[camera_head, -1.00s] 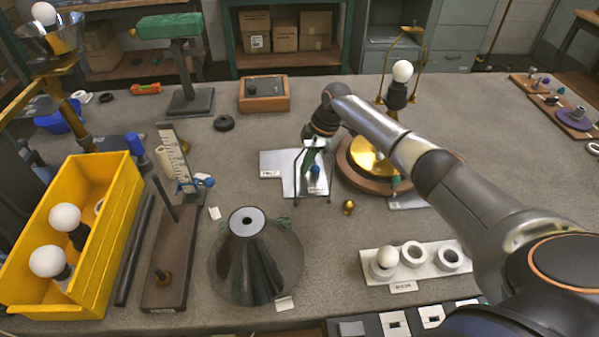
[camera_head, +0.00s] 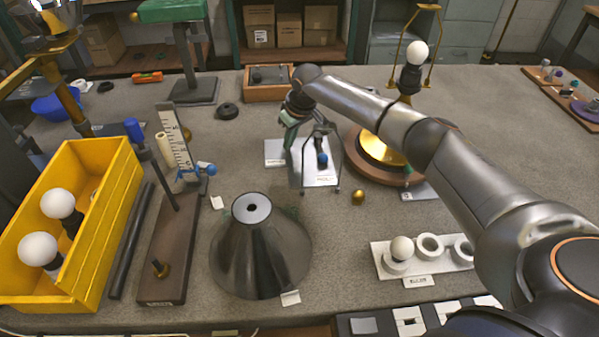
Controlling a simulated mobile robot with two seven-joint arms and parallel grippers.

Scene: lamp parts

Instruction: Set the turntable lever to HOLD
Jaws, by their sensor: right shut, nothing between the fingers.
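The turntable (camera_head: 354,166) is a round wooden base with a brass disc, right of centre, carrying a dark socket and white bulb (camera_head: 417,53). Left of it lies a pale lever plate (camera_head: 303,181) with labels too small to read. A blue knob (camera_head: 322,160), apparently the lever's, shows over the plate's right part. My right gripper (camera_head: 321,134) is shut and empty, pointing down above the plate close to the knob. I cannot tell whether it touches the knob. The lever's arm is mostly hidden by the gripper. My left gripper is not in view.
A grey cone shade (camera_head: 262,255) stands in front of the plate. A small brass ball (camera_head: 358,197) lies to its right. A white ring holder (camera_head: 384,262) is at front right, a yellow bin (camera_head: 118,203) at left. A wooden box (camera_head: 260,93) is behind the plate.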

